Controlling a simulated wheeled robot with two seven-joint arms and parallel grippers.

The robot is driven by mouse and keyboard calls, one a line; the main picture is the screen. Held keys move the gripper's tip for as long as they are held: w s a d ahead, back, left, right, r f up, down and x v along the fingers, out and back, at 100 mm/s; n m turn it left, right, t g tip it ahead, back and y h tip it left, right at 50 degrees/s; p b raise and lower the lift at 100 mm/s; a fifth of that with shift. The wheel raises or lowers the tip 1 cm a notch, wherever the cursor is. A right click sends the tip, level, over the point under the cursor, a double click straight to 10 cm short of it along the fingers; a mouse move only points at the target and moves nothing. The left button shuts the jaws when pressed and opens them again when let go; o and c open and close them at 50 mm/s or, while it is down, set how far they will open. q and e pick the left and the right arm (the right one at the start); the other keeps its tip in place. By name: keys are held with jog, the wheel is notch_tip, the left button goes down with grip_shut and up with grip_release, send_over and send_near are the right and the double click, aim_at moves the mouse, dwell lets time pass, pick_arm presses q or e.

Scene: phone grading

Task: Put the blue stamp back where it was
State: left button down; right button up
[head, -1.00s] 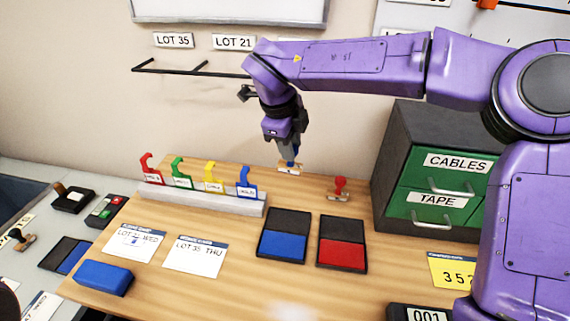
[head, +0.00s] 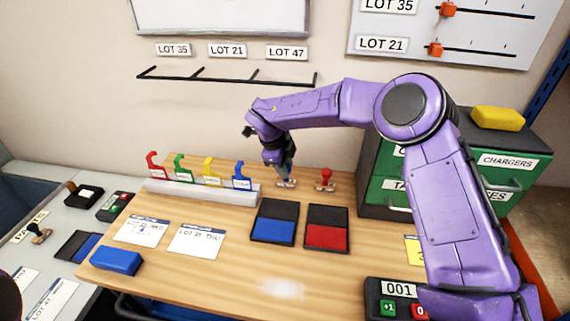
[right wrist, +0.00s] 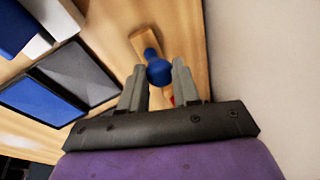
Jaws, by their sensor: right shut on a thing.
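My right gripper (head: 286,174) is shut on the blue stamp (head: 287,184) at the back of the wooden table, just left of the red stamp (head: 326,179). In the right wrist view the blue knob of the stamp (right wrist: 158,72) sits between the fingertips (right wrist: 158,86), with its wooden base beyond. The stamp is at or just above the tabletop; I cannot tell if it touches. The blue ink pad (head: 275,228) and red ink pad (head: 326,233) lie open in front. My left gripper is not in view.
A grey rack (head: 203,193) with several coloured hooked tags stands left of the stamp. Two paper cards (head: 196,240) and a blue block (head: 116,261) lie front left. A green drawer cabinet (head: 510,185) stands right. The table's front middle is clear.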

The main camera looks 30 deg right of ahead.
jog(key=o, duration=0.9)
jog(key=shift+w+f, duration=0.2)
jog(key=shift+w, duration=0.1)
jog(key=shift+c, duration=0.2)
jog(key=shift+o, duration=0.3)
jog(key=shift+w+f, duration=0.1)
jog(key=shift+w, duration=0.05)
jog(key=shift+s+r, duration=0.35)
jog(key=shift+r, duration=0.1)
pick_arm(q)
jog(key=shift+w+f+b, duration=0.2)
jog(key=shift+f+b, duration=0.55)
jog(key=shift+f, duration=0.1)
pick_arm(e)
jog(key=w+v, duration=0.1)
jog(key=v, duration=1)
jog(key=shift+s+r, duration=0.4)
jog(key=shift+r, duration=0.05)
jog(key=shift+a, duration=0.1)
